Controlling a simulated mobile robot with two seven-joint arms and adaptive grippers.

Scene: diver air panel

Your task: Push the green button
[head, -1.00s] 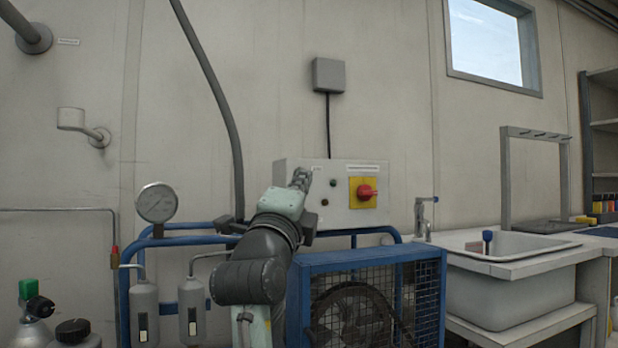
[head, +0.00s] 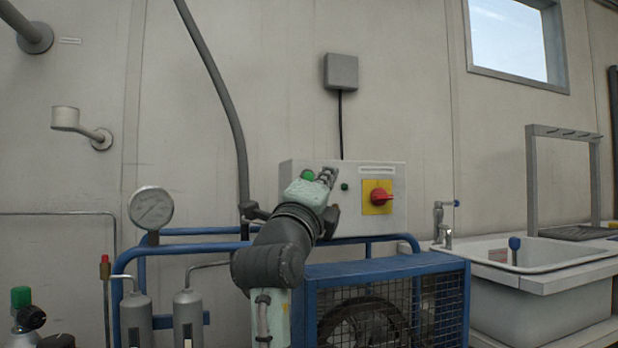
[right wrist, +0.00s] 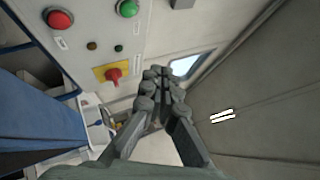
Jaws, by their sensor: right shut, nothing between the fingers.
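The green button (head: 307,175) is a large round green cap on the upper left of the grey control box; it also shows at the top edge of the right wrist view (right wrist: 128,8). My right gripper (head: 327,176) is shut and empty, in front of the box, with its fingertips just right of the button in the head view. In the right wrist view its fingers (right wrist: 160,78) point past the panel, and the button appears apart from them. My left gripper is not in view.
The panel also holds a red button (right wrist: 60,18), small brown (right wrist: 92,46) and green (right wrist: 118,48) lamps, and a red rotary switch on a yellow plate (head: 377,197). Below stands a blue-framed compressor cage (head: 385,268). A gauge (head: 151,207) is left, a sink (head: 540,255) right.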

